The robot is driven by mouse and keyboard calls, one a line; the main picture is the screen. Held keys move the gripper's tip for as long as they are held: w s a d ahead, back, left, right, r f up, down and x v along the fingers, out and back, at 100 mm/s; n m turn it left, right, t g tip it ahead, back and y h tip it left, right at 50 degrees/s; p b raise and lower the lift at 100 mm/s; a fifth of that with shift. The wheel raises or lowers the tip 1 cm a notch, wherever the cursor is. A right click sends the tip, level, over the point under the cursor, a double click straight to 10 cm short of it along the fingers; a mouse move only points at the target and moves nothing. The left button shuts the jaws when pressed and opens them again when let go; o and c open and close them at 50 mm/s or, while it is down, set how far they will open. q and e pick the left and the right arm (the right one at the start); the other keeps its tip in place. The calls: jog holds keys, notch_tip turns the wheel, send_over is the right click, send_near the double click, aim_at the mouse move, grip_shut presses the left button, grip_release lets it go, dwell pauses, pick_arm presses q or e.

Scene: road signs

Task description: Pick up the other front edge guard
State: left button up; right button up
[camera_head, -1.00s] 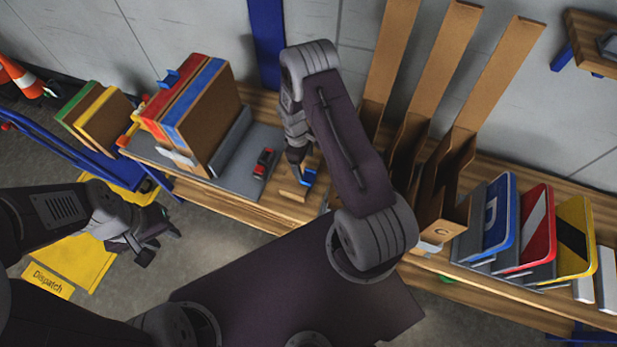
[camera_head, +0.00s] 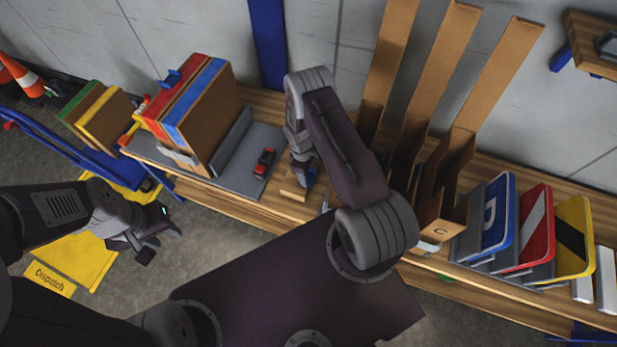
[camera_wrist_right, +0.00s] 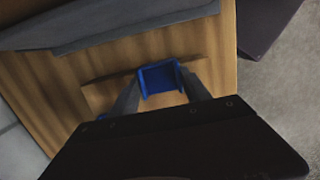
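A small blue edge guard (camera_wrist_right: 160,82) shows in the right wrist view, low over a wooden surface between the two fingers of my right gripper (camera_wrist_right: 161,84). The fingers stand apart, one on each side of the guard; firm contact is not clear. In the head view my right gripper (camera_head: 300,182) points down at the bench, and the guard is mostly hidden behind it. My left gripper (camera_head: 157,243) is open and empty, out in front of the bench at the left.
The wooden bench (camera_head: 240,205) carries a grey tray (camera_head: 255,150) with a small red and black item (camera_head: 264,162). Tall cardboard bins (camera_head: 440,190) and racked signs (camera_head: 525,230) stand to the right. A yellow floor area (camera_head: 75,262) lies at the left.

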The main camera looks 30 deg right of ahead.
aim_at(308, 177)
jog(key=c, duration=0.6)
jog(key=shift+r, duration=0.25)
notch_tip(308, 177, up, 4)
jog(key=shift+f, duration=0.1)
jog(key=s+a+r, duration=0.4)
jog(key=s+a, duration=0.1)
jog(key=s+a+r, duration=0.2)
jog(key=s+a, duration=0.1)
jog(key=shift+s+a+r+b, duration=0.1)
jog(key=shift+s+r+b, duration=0.05)
jog(key=shift+r+b, duration=0.25)
